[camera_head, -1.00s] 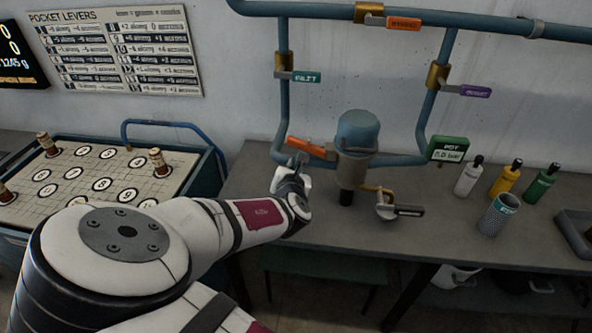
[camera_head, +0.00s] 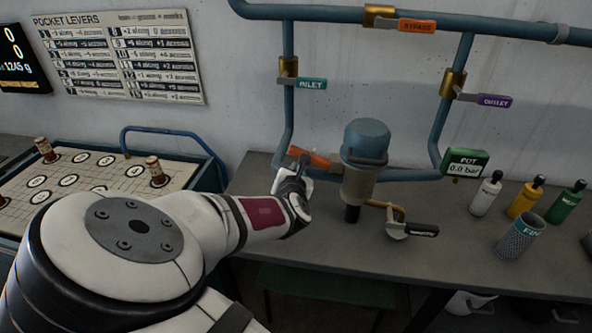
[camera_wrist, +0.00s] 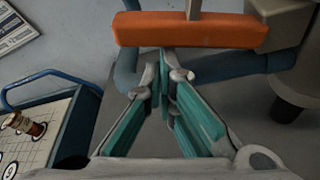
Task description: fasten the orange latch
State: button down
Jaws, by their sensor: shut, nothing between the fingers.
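The orange latch (camera_head: 310,157) is a bar on the left side of the blue-capped pot (camera_head: 365,142). In the wrist view the latch (camera_wrist: 187,31) lies across the top, with its right end at a grey-brown block. My gripper (camera_head: 304,163) is at the latch's left part in the head view. In the wrist view my gripper (camera_wrist: 165,72) has its teal-padded fingers shut and empty, with the tips just below the bar. I cannot tell whether they touch it. My wrist hides part of the area below the latch.
Blue pipes carry an inlet lever (camera_head: 303,82), a bypass lever (camera_head: 416,26) and an outlet lever (camera_head: 489,100). A drain valve with a black handle (camera_head: 422,230) sits low on the pot's right. Bottles and a mesh cup (camera_head: 520,236) stand right. A numbered board (camera_head: 98,180) is left.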

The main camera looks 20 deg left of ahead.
aim_at(298, 157)
jog(key=shift+r+p, duration=0.25)
jog(key=shift+p, duration=0.05)
jog(key=shift+r+m, duration=0.25)
jog(key=shift+m, duration=0.15)
jog(key=shift+d+r+m+y+p, duration=0.15)
jog(key=shift+r+m+y+p, duration=0.25)
jog(key=shift+r+m+p, duration=0.15)
jog(key=shift+d+r+m+y+p, duration=0.15)
jog(key=shift+r+m+y+p, duration=0.3)
jog(key=shift+r+p, duration=0.15)
jog(key=w+d+r+m+t+y+p, duration=0.1)
jog(key=d+r+m+y+p, duration=0.2)
jog(key=m, duration=0.6)
jog(key=shift+w+d+r+t+p, duration=0.25)
jog(key=shift+d+r+p, duration=0.2)
jog(key=shift+d+r, duration=0.6)
jog(key=shift+s+d+f, duration=0.1)
jog(key=shift+s, duration=0.05)
